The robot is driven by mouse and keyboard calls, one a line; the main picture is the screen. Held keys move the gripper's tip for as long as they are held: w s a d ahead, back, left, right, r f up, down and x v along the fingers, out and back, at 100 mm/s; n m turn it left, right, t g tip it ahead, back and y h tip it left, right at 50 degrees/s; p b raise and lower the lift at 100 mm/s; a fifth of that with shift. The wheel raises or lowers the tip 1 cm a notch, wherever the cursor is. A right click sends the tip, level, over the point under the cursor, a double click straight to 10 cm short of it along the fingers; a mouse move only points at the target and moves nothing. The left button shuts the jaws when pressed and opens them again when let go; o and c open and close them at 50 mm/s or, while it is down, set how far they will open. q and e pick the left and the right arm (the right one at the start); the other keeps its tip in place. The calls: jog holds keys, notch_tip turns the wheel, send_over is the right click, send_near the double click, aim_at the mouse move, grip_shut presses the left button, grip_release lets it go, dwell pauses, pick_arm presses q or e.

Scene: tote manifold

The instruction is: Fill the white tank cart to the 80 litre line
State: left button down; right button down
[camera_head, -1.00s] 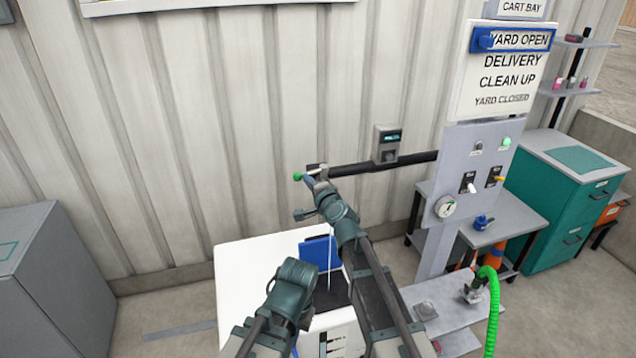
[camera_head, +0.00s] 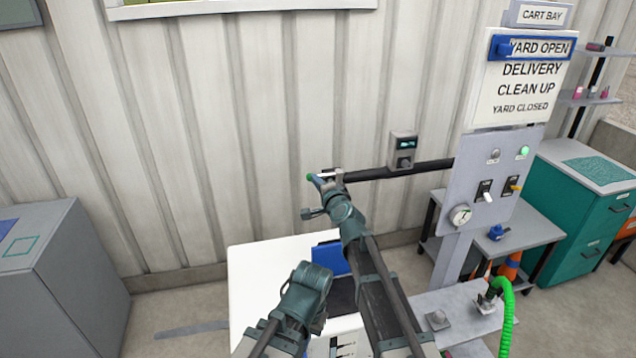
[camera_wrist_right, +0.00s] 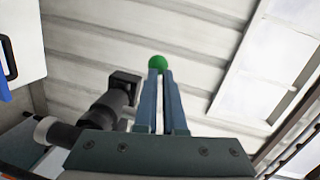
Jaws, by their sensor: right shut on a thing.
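The white tank cart (camera_head: 262,272) stands by the wall, partly hidden behind my arms. A blue flap (camera_head: 327,256) stands up beside a dark area on its top. Dark marks show on its front, too small to read. A black pipe (camera_head: 425,170) runs from the panel to a spout end with a green knob (camera_head: 311,177). My right gripper (camera_head: 318,182) is shut at this knob; the right wrist view shows its blue fingers (camera_wrist_right: 161,85) close together below the green knob (camera_wrist_right: 157,62).
A small meter (camera_head: 403,145) sits on the pipe, its digits unreadable. The grey panel (camera_head: 490,185) has switches, a lit green lamp (camera_head: 522,152) and a gauge (camera_head: 461,215). A green hose (camera_head: 507,315) stands at lower right. A grey cabinet (camera_head: 70,265) is at left.

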jog(key=shift+w+a, duration=0.15)
jog(key=shift+a, duration=0.1)
